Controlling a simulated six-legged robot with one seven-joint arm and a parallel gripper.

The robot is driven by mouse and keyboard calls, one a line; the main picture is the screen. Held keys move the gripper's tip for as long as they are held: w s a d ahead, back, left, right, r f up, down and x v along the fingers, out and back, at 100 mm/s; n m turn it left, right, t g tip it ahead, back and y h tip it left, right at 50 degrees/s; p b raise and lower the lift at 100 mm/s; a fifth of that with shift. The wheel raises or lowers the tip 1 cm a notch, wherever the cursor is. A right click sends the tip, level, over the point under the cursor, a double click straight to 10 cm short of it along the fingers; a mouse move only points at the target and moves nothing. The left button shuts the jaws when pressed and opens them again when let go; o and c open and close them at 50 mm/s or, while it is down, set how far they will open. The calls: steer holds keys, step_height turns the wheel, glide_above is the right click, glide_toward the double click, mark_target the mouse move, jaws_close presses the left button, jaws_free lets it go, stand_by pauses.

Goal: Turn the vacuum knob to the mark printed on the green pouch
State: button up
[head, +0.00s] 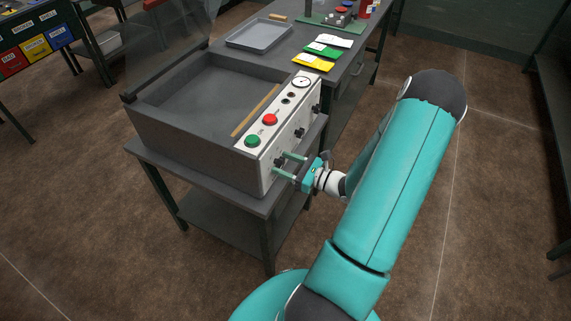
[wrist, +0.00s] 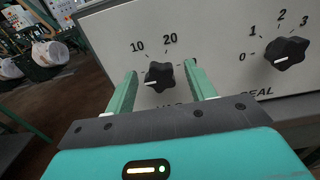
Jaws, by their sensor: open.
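The vacuum knob (wrist: 158,76) is a black lobed dial on the white front panel in the wrist view. Its white pointer line aims left and slightly down; 10 and 20 are printed above it. The lettering under it is partly hidden by my gripper and begins "VAC". My gripper (wrist: 160,72) is open, one finger on each side of the knob, with visible gaps. In the head view my gripper (head: 284,164) is at the panel's near lower end. The green pouch (head: 322,50) lies on the bench behind the machine; its printed mark is too small to read.
A second black knob (wrist: 287,53), labelled SEAL with 0 to 3 visible, is to the right. The grey machine (head: 185,128) has a red button (head: 270,119), a green button (head: 253,140) and a gauge (head: 302,82). White (head: 335,41) and yellow (head: 313,63) pouches flank the green one.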

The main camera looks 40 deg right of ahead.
steer(key=c, duration=1)
steer(key=shift+m, duration=0.4)
steer(key=m, duration=0.5)
steer(key=shift+m, duration=0.3)
steer(key=m, duration=0.5)
steer(key=shift+f, duration=0.1)
steer(key=shift+m, duration=0.3)
steer(key=o, duration=1)
